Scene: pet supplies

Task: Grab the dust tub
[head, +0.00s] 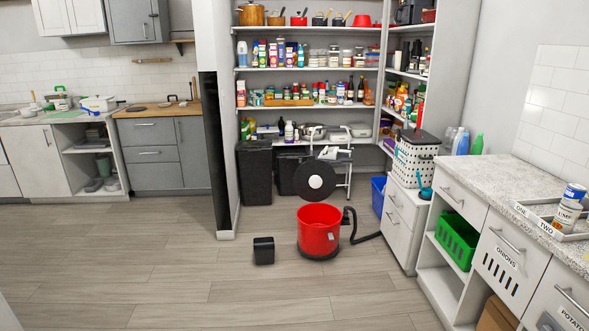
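A round red tub (319,230), which looks like the dust tub of a vacuum cleaner, stands upright on the wooden floor. Its top is open and it has a dark base. A black hose (362,230) is beside its right side and runs along the floor toward the drawers. A black disc with a pale centre (315,181) is tilted upright just behind the tub. A small black box (263,251) stands on the floor to the left of the tub, apart from it. Neither of my grippers is in view.
Dark bins (254,173) and shelves of jars stand behind. A blue crate (378,194) is near the white drawer unit (404,223) on the right. A stone counter (500,171) runs along the right. The floor (160,262) in front and to the left is clear.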

